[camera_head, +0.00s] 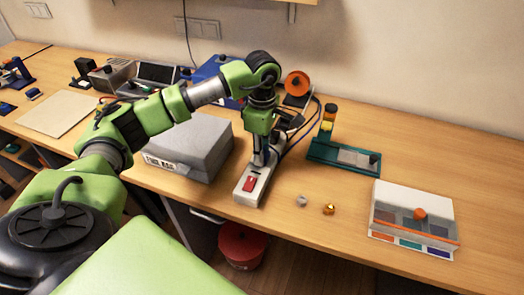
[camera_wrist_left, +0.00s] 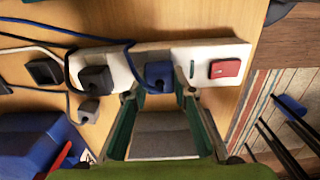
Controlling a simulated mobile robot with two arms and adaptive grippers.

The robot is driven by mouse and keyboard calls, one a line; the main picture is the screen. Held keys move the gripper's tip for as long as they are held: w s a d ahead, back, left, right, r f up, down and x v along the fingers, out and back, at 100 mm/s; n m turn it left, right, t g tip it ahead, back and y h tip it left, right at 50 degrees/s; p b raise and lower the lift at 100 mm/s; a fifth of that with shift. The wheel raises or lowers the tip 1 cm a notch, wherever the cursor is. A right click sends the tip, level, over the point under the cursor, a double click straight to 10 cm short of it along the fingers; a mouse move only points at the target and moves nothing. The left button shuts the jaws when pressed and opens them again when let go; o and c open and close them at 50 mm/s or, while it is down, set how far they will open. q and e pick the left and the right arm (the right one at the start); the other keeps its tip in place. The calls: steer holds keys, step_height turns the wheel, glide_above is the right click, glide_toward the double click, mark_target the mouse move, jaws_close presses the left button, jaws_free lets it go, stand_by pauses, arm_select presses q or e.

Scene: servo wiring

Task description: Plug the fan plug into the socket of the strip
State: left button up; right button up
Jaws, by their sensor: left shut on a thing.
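The white power strip (camera_head: 246,193) lies on the wooden bench with its red switch end towards me. It also shows in the left wrist view (camera_wrist_left: 200,54). My left gripper (camera_head: 261,160) points down over the strip, beside the switch. In the left wrist view, its fingers (camera_wrist_left: 158,92) are on either side of a blue plug (camera_wrist_left: 160,74) with a blue cable, and are shut on it. The plug is at the strip; I cannot tell whether it is seated. A dark grey plug (camera_wrist_left: 97,79) sits at the strip's other end. My right gripper is not in view.
A grey box (camera_head: 196,140) stands left of the strip. An orange fan (camera_head: 297,83) is behind. A green-based device (camera_head: 343,158) and a white tray (camera_head: 415,246) are to the right. Two small knobs (camera_head: 302,200) lie nearby. Loose cables and plugs (camera_wrist_left: 45,72) lie around the strip.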

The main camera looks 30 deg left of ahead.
arm_select(q)
steer(key=shift+f, duration=0.2)
steer(key=o, duration=1.2)
steer(key=shift+r, duration=0.1)
step_height(320, 180, up, 12)
